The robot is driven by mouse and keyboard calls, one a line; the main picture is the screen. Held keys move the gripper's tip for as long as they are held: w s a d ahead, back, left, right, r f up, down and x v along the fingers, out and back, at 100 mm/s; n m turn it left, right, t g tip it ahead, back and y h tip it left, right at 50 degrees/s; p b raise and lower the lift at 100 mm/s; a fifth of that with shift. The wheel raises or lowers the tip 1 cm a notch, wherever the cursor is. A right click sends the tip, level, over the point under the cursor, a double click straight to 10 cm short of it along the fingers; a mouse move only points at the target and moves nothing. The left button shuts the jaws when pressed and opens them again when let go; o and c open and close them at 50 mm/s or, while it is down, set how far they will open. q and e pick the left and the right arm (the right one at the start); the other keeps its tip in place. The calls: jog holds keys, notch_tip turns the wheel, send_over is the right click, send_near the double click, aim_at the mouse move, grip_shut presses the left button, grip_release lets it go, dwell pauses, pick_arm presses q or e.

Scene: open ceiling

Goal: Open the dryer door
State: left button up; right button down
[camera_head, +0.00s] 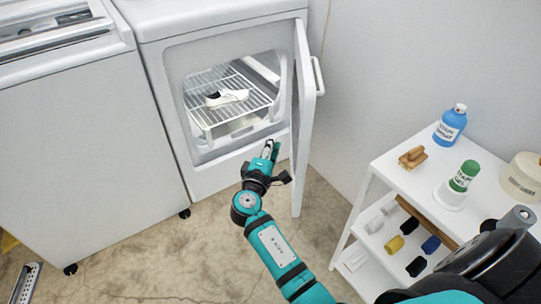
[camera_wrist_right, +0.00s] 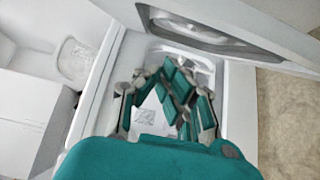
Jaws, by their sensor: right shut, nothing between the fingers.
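The white dryer (camera_head: 220,20) stands at the back middle in the head view. Its door (camera_head: 303,125) is swung well open to the right, seen nearly edge-on, with the handle (camera_head: 318,76) on its outer side. Inside, a white shoe (camera_head: 228,97) lies on a wire rack (camera_head: 205,112). My right gripper (camera_head: 269,150) is in front of the lower right of the opening, left of the open door. Its fingers are shut and empty. In the right wrist view the fingers (camera_wrist_right: 168,95) show before the dryer, with the door (camera_wrist_right: 225,38) above. My left gripper is not in view.
A white washer-like machine (camera_head: 85,120) stands left of the dryer. A white shelf cart (camera_head: 400,185) with bottles, a brush and several small coloured items is at the right. A wall is behind the door. Concrete floor (camera_head: 150,265) is clear in front.

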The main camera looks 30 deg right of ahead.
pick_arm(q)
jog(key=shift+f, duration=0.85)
pick_arm(e)
jog(key=w+d, duration=0.1)
jog(key=d, duration=0.5)
jog(key=shift+d, duration=0.2)
